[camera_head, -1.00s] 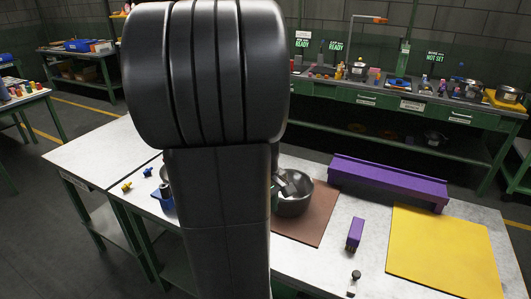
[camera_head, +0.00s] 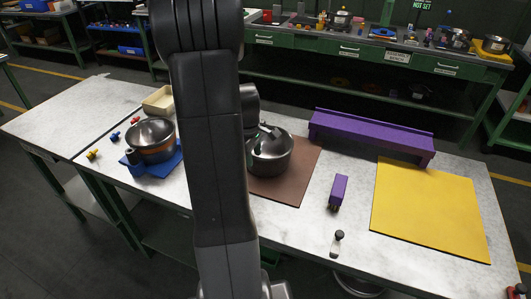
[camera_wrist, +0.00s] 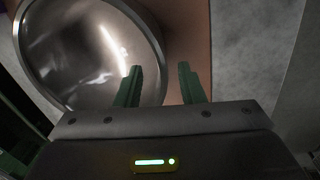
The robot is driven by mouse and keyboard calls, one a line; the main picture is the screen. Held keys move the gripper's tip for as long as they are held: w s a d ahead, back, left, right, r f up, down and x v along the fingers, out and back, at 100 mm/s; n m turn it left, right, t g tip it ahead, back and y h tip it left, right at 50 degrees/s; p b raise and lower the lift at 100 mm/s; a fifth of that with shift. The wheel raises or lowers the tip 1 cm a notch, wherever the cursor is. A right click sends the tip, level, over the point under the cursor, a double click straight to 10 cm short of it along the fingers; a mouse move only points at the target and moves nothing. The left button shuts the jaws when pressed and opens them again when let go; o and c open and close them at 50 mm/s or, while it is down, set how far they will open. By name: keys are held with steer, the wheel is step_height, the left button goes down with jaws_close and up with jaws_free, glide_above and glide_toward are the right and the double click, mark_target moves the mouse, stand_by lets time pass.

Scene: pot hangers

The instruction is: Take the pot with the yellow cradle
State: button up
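A steel pot (camera_head: 272,158) stands on a brown mat (camera_head: 306,170) on the near table, partly behind my arm. In the wrist view the pot (camera_wrist: 80,50) is seen from above and looks empty. My gripper (camera_wrist: 159,68) is open, with its green fingers apart. In that picture one finger lies over the pot's inside and the other over the mat outside, with the rim between them. I cannot tell how deep the fingers are. A second pot (camera_head: 152,136) sits on a blue cradle (camera_head: 163,167) at left. A yellow board (camera_head: 432,210) lies flat at right.
A long purple rack (camera_head: 370,136) stands behind the mat. A purple block (camera_head: 339,190) and a small black-topped object (camera_head: 337,241) stand in front. A beige tray (camera_head: 158,101) lies at left. A back bench (camera_head: 350,45) holds several items, including a pot on a yellow support (camera_head: 490,55).

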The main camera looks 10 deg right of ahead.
mark_target(256, 173)
steer(key=f, duration=0.5)
steer(key=shift+w+d, duration=0.15)
steer(key=shift+d, duration=0.1)
jaws_close()
